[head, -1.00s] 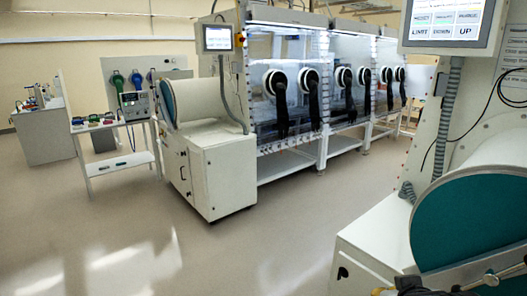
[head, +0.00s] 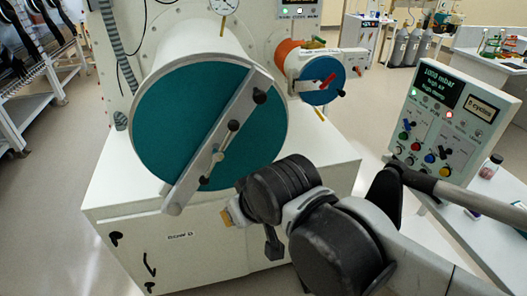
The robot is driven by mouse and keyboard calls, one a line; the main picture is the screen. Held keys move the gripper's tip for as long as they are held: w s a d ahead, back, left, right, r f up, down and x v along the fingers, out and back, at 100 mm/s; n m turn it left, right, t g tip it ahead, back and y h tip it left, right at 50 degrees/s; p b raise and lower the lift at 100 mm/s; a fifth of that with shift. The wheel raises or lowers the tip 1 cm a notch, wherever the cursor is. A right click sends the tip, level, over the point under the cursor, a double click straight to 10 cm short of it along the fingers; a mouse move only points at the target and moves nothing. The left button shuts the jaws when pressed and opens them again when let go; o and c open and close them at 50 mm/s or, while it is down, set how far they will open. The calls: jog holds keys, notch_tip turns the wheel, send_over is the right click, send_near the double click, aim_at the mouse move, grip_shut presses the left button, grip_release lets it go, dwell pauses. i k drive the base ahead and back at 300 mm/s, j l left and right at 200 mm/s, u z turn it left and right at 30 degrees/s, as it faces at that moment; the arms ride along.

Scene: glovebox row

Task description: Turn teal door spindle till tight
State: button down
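The teal door (head: 165,120) is the large round end of a white cylinder, in the middle left of the head view. A grey clamp bar (head: 185,187) lies slantwise across its face. The spindle (head: 219,156) is at the middle of the bar, with a thin cross handle that has black knobs at both ends. My arm reaches in from the lower right. Its end, where my gripper (head: 230,216) is, sits in front of the door's lower right, apart from the spindle handle in the picture. The fingers are not clearly seen, and nothing shows held.
A smaller blue door (head: 322,86) with a red handle stands to the right of the teal one. A white cabinet (head: 185,245) is below the door. A control panel (head: 447,120) stands on a bench at right. Open floor (head: 50,190) lies at left.

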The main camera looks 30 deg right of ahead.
aim_at(218, 156)
jog(key=k+z, duration=0.15)
jog(key=z, duration=0.2)
jog(key=k+l+z, duration=0.15)
jog(key=z, duration=0.25)
jog(key=k+l+z, duration=0.15)
jog(key=z, duration=0.2)
jog(key=i, duration=0.1)
